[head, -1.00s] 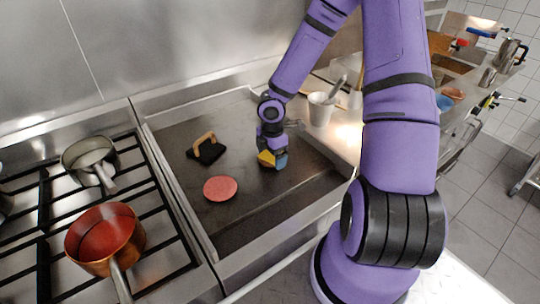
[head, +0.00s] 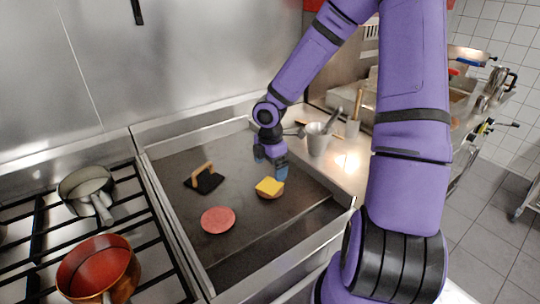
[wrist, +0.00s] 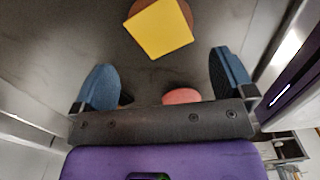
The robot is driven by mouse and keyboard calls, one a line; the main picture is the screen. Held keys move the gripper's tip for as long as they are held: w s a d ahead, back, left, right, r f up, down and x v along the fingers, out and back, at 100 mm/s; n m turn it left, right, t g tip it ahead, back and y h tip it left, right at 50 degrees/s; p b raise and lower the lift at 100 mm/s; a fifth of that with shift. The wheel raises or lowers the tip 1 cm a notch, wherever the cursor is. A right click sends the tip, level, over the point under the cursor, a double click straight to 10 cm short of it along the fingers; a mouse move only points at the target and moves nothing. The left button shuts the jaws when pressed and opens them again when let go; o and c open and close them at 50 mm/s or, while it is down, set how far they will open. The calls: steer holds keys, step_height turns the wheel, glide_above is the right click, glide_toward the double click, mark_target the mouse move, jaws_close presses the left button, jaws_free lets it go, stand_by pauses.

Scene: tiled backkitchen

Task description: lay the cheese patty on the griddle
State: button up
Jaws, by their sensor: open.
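The cheese patty (head: 270,187) is a brown round patty with a yellow square cheese slice on top. It lies flat on the dark griddle (head: 240,222), right of the middle. It also shows in the wrist view (wrist: 160,27), at the top, ahead of the fingers. My gripper (head: 271,168) is just behind and above the patty in the head view, apart from it. In the wrist view its two blue fingers (wrist: 163,82) are wide apart with nothing between them.
A pink raw patty (head: 218,220) lies on the griddle front left of the cheese patty. A black press with a wooden handle (head: 204,179) stands behind it. A metal cup with utensils (head: 318,140) stands on the right counter. Pots (head: 97,268) sit on the left burners.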

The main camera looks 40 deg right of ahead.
steer(key=s+a+r+m+h, duration=0.1)
steer(key=s+r+m, duration=0.2)
steer(key=r, duration=0.4)
steer(key=s+a+r+m+t+h, duration=0.1)
steer(key=s+a+r+m, duration=0.1)
steer(key=s+r+m, duration=0.3)
steer(key=s+a+r+m+h, duration=0.1)
steer(key=r+m+h, duration=0.1)
steer(key=r, duration=0.6)
steer(key=s+a+r+m+t+y, duration=0.4)
steer(key=s+r+m, duration=0.4)
steer(key=s+r, duration=0.2)
steer(key=shift+s+a+r, duration=0.15)
steer(key=shift+s+a, duration=0.1)
steer(key=shift+s, duration=1)
